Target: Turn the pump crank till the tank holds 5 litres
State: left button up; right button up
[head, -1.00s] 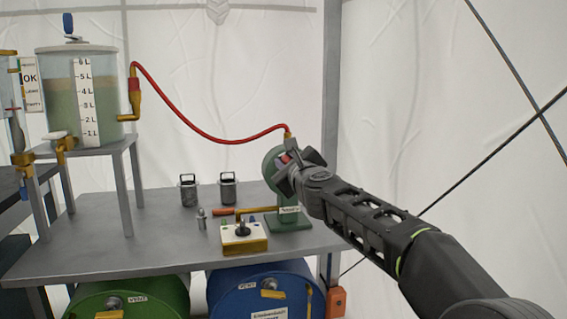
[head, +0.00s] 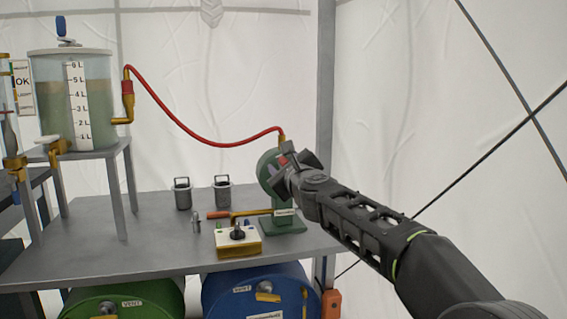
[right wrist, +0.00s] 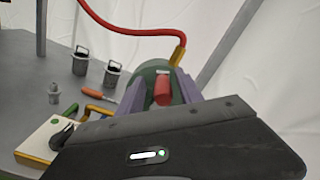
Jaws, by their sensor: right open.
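The clear tank (head: 48,104) stands on a raised grey stand at the left. Its murky green liquid reaches close to the 5 L mark on the white scale (head: 75,100); the exact level is hard to tell. The green pump (head: 268,172) stands on the bench, partly hidden by my right gripper (head: 288,170). In the right wrist view a red grip (right wrist: 162,88) on the pump sits between the open fingers of my right gripper (right wrist: 160,92); I cannot tell whether they touch it. A yellow arm with an orange handle (head: 219,215) points left from the pump's base. My left gripper is out of view.
A red hose (head: 200,138) runs from the tank to the pump. A yellow-and-white switch box (head: 239,240) is in front of the pump. Two lidded metal canisters stand behind. Green (head: 150,298) and blue (head: 225,285) drums are below the bench.

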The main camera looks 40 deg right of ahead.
jog(key=v, duration=0.7)
jog(key=shift+s, duration=0.35)
jog(key=shift+a, duration=0.1)
